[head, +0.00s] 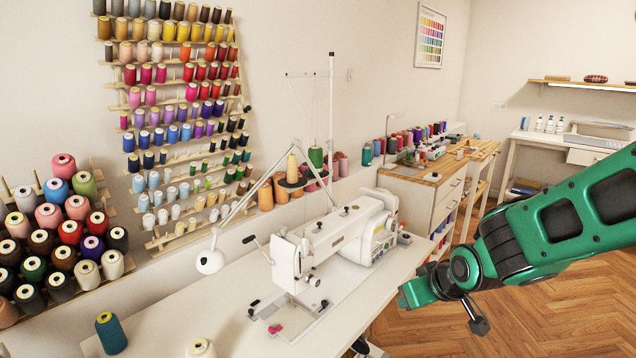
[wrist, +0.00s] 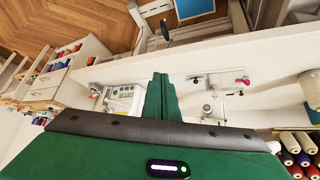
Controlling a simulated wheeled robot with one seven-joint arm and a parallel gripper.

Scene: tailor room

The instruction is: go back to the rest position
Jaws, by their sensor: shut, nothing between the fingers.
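My green arm reaches in from the right in the head view. My gripper (head: 415,292) hangs beside the right front edge of the white sewing table (head: 185,310), near the white sewing machine (head: 340,235). In the wrist view the two green fingers of my gripper (wrist: 158,78) are together, with nothing between them. The sewing machine also shows in the wrist view (wrist: 122,97), beyond the fingers, partly hidden by my gripper's body.
A teal spool (head: 111,333) and a cream spool (head: 200,348) stand on the table's near side. A white lamp (head: 210,261) stands left of the machine. A wooden-topped cabinet (head: 420,185) is behind. Open wooden floor (head: 540,318) lies to the right.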

